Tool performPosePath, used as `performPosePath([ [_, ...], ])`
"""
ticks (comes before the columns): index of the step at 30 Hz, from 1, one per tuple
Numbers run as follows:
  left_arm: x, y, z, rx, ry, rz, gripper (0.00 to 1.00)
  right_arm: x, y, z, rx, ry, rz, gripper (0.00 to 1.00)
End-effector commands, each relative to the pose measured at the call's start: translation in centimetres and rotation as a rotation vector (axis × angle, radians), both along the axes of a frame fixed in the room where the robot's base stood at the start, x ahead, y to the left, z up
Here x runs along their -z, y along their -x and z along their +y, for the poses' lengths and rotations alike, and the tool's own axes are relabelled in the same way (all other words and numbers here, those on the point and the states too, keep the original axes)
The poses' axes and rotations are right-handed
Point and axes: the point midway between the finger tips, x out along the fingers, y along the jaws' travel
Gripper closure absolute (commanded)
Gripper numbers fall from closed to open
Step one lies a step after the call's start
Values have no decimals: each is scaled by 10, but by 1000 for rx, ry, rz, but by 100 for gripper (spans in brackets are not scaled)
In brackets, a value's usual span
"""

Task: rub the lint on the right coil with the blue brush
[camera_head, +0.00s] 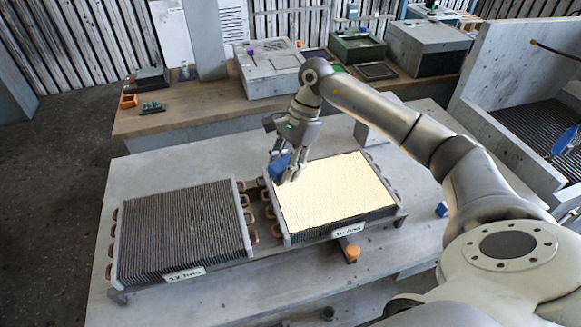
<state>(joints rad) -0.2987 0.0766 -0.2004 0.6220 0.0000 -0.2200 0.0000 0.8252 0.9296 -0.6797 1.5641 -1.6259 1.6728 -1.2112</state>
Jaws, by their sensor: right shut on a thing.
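The right coil (337,192) lies on the grey table, and its top face is covered by a pale cream layer of lint (340,185). My right gripper (287,172) reaches down over the coil's far left corner. It is shut on the blue brush (277,167), which is partly hidden by the fingers. The brush is at the coil's left edge; I cannot tell whether it touches the lint. The left coil (180,232) shows bare dark fins and a white label. My left gripper is not in view.
A wooden bench (200,115) with boxes stands behind. A walled grey bin (500,130) is at right.

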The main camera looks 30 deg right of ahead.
Motion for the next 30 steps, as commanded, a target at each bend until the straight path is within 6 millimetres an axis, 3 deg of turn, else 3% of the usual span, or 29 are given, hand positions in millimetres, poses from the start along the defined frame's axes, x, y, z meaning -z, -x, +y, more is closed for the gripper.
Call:
performPosePath([
  [10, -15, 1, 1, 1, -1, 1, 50, -31, 2, 1, 7, 0, -2, 98],
  [30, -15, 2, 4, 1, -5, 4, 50, -33, 3, 1, 9, -1, -1, 98],
])
